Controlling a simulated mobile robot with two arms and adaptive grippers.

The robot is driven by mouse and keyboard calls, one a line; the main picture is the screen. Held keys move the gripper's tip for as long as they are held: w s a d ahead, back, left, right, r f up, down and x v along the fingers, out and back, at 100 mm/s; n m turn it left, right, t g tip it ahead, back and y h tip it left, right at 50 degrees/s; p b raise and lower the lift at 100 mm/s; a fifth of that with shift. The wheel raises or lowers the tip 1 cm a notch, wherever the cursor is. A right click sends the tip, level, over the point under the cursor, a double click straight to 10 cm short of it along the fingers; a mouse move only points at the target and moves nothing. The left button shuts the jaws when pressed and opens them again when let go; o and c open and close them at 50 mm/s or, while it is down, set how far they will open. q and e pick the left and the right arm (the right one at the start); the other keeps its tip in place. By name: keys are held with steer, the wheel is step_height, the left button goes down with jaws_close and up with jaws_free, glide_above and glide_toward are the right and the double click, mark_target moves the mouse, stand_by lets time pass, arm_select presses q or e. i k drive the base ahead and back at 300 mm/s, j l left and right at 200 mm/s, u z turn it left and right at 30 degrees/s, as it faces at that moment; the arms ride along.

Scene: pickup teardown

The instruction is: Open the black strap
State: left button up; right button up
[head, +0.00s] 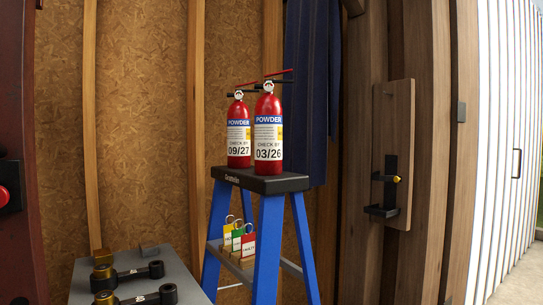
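A black wall bracket (391,192) is fixed to a wooden board (408,130) on the post at the right. A short black band (380,177), which may be the black strap, crosses the bracket's upper part. A small yellow piece (397,179) sits at its right end. I cannot tell at this size whether the strap is fastened or loose. The bracket holds no extinguisher. Neither of my grippers is in view.
Two red extinguishers, marked 09/27 (239,135) and 03/26 (268,135), stand on a blue stepladder's black top (262,182). Coloured tags (238,240) hang below. A grey surface (180,275) with black parts is at lower left. Dark blue cloth (312,90) hangs behind.

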mark_target(396, 179)
steer(key=i+l, duration=0.25)
steer(key=i+l+u, duration=0.1)
steer(key=i+l, duration=0.15)
steer(key=l, duration=0.2)
steer(key=i+l+u, duration=0.1)
steer(key=l, duration=0.25)
steer(key=i, duration=0.1)
